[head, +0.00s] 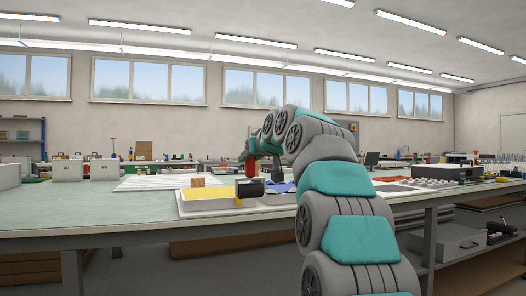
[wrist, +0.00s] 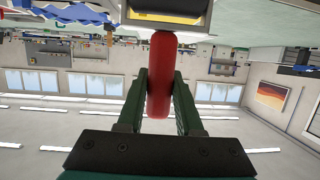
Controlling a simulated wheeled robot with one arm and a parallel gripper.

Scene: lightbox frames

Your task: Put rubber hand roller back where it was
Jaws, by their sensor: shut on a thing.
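My gripper (wrist: 160,76) is shut on the red handle of the rubber hand roller (wrist: 161,50) in the wrist view, with one green finger on each side. In the head view the roller's black cylinder (head: 250,188) hangs below the red handle, at the right end of a shallow pale tray (head: 227,212) with a yellow surface. I cannot tell whether the roller touches the tray or is just above it. My arm hides part of the bench behind.
A small wooden block (head: 198,182) sits at the tray's back edge. A white ridged board (head: 155,183) is to the left. The front left of the bench (head: 90,215) is clear.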

